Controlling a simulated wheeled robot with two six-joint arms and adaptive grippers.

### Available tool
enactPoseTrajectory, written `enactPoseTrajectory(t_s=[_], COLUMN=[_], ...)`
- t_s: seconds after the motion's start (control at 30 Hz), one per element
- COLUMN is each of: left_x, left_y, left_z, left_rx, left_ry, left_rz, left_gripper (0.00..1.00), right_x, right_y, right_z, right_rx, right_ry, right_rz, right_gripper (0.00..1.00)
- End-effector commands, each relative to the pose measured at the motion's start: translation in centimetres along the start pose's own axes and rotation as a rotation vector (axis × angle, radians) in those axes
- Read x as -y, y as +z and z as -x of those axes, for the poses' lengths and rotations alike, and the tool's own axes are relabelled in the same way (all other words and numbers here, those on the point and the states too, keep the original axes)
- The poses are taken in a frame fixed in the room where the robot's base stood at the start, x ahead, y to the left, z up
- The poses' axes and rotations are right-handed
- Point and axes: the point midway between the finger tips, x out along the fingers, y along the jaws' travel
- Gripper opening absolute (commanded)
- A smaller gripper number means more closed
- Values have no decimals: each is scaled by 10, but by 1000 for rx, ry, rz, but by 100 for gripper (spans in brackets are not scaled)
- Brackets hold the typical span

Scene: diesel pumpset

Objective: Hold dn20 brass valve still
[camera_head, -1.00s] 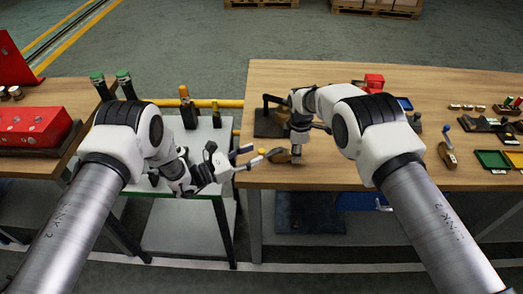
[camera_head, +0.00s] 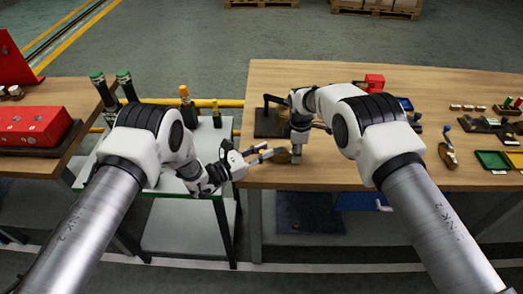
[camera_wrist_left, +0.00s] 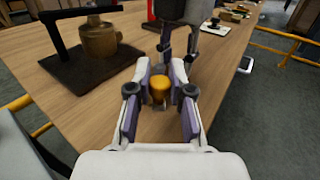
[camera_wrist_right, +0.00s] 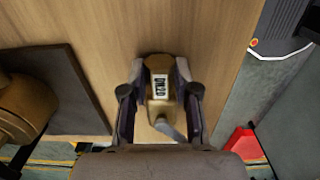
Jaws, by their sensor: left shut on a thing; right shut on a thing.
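The brass DN20 valve (camera_wrist_right: 158,68) shows in the right wrist view with a white "DN20" label and a grey lever. It sits between the fingers of my right gripper (camera_wrist_right: 160,95), which is shut on it. In the left wrist view the valve (camera_wrist_left: 159,88) is a rounded brass end between the fingertips of my left gripper (camera_wrist_left: 160,82), also shut on it. In the head view the valve (camera_head: 282,156) is small, at the wooden table's near left part. My left gripper (camera_head: 268,154) reaches it from the left, my right gripper (camera_head: 297,148) from above.
A brass body on a dark plate with a black handle (camera_wrist_left: 98,38) stands close by on the wooden table (camera_head: 340,172). A red block (camera_head: 374,82), trays and small parts lie to the right. A lower grey bench (camera_head: 205,140) with bottles stands left.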

Motion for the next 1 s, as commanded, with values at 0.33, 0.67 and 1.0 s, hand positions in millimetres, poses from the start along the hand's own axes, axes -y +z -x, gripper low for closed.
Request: enactPoseTrajectory(t_s=[0.33,0.67,1.0], left_x=[23,23,23], left_y=[0,1,0], left_z=[-5,-4,-3], left_rx=[-2,-1,-1], left_ry=[296,342,342], left_rz=[-5,-8,-7], left_gripper=[0,0,47], right_x=[1,1,1], right_y=[-2,-2,-1], right_z=[0,0,-1], right_rx=[-2,-2,-1], right_ry=[-2,-3,-2], right_rz=[1,1,1], right_gripper=[0,0,0])
